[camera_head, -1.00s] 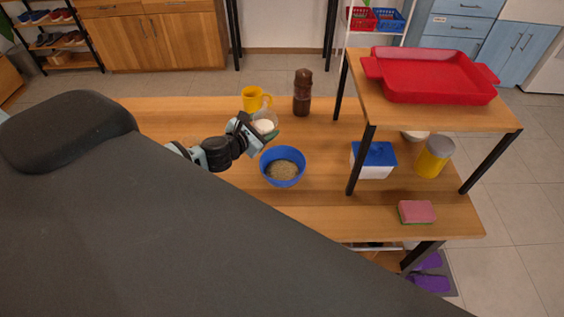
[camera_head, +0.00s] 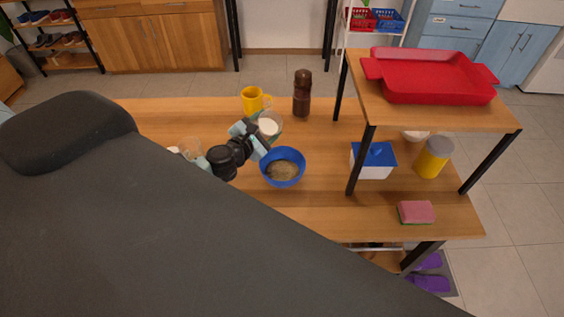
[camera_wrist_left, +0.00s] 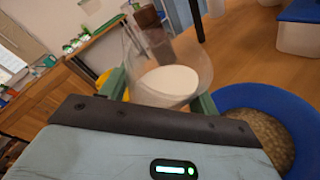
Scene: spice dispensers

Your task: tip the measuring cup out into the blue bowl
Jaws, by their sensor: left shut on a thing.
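The measuring cup (camera_head: 269,124) is clear, with white contents inside. In the left wrist view the cup (camera_wrist_left: 172,84) sits between green fingers. My left gripper (camera_head: 266,135) is shut on it and holds it just behind the blue bowl's far left rim. The cup looks roughly upright; a slight tilt is hard to judge. The blue bowl (camera_head: 299,164) stands on the table and contains a brownish, grainy fill (camera_head: 282,170). The bowl (camera_wrist_left: 237,95) shows at the right of the left wrist view. My right gripper is not in view.
A yellow mug (camera_head: 252,100) and a dark brown grinder (camera_head: 302,94) stand behind the cup. A raised shelf (camera_head: 432,117) with a red tray (camera_head: 425,77) stands to the right, over a blue-lidded box (camera_head: 374,161).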

